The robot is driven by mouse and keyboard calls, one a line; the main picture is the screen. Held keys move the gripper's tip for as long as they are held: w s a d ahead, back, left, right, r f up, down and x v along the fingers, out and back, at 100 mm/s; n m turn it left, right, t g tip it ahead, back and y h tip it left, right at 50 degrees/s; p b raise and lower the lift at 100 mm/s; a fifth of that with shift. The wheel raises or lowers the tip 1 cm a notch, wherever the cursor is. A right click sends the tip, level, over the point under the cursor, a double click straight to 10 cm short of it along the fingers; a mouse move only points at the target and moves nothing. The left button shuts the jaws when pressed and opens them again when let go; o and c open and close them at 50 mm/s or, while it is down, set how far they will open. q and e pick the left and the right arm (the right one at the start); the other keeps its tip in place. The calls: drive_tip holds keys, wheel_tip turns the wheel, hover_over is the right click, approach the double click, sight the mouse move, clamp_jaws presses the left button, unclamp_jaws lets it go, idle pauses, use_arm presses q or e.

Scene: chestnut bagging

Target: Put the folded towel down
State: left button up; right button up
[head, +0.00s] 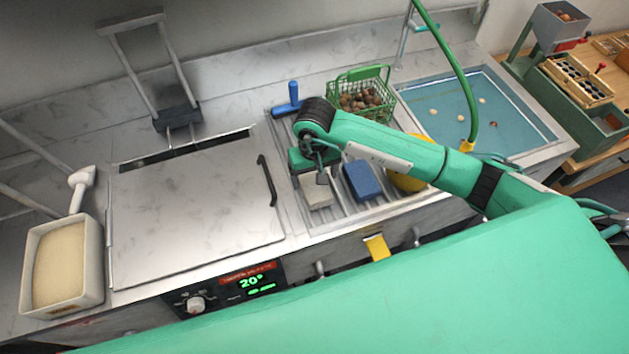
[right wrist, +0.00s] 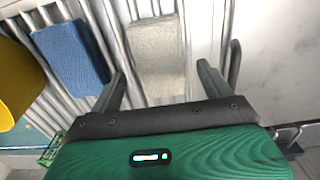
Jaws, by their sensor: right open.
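A folded grey-beige towel (head: 317,194) lies flat on the ribbed metal drainer (head: 290,196). In the right wrist view the towel (right wrist: 157,48) shows between the fingers, its near end partly hidden by my gripper body. My right gripper (head: 321,178) is right above the towel's far end in the head view. Its two fingers (right wrist: 160,80) are open, one to each side of the towel, with gaps showing. Whether a fingertip touches the drainer I cannot tell. My left gripper is in neither view.
A blue block (head: 362,181) lies on the drainer just right of the towel. A yellow round thing (head: 408,182) is partly hidden behind my arm. A green basket of chestnuts (head: 363,98) and a blue-handled tool (head: 289,100) stand behind. The metal lid (head: 195,210) is left.

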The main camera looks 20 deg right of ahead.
sight(314, 184)
wheel_tip(314, 184, up, 9)
drive_tip(key=b, duration=0.3)
idle(0.5)
